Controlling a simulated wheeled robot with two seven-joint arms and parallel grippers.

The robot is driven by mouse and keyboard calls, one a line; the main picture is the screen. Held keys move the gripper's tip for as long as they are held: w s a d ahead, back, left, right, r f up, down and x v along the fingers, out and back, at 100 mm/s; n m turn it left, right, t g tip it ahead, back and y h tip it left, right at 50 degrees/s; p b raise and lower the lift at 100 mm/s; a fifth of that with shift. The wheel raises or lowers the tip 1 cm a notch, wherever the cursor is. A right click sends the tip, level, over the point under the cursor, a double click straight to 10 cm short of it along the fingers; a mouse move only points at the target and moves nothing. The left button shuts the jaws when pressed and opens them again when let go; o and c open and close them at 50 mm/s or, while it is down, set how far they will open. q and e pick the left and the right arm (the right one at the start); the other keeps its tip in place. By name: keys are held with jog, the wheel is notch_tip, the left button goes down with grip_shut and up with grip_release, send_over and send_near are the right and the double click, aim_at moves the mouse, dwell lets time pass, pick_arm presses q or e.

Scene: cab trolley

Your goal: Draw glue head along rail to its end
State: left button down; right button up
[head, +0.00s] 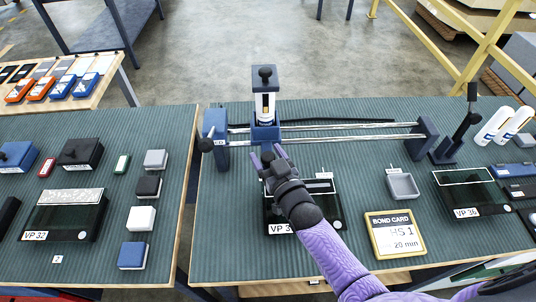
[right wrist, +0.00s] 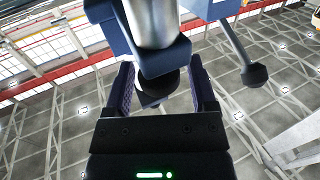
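The glue head (head: 265,108) is a blue carriage with a white cartridge and a black knob on top. It sits near the left end of the rail (head: 350,138), two silver rods between blue end blocks. The right end block (head: 427,135) is far from the head. My right gripper (head: 270,156) is at the near side of the glue head. In the right wrist view its fingers (right wrist: 163,92) are apart, on either side of a black knob (right wrist: 157,88) below the blue carriage (right wrist: 160,55). Gaps show beside the knob. My left gripper is not in view.
A black lever stand (head: 458,132) and white cartridges (head: 497,127) stand by the rail's right end. A grey tray (head: 402,184) and a yellow-framed bond card (head: 395,234) lie in front. My right arm covers part of a dark plate marked VP.

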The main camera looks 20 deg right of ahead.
jog(key=shift+o, duration=0.2)
jog(key=shift+s, duration=0.15)
jog(key=s+d+p, duration=0.1)
jog(key=s+p, duration=0.1)
jog(key=s, duration=0.7)
jog(key=shift+s+d, duration=0.25)
jog(key=shift+s, duration=0.05)
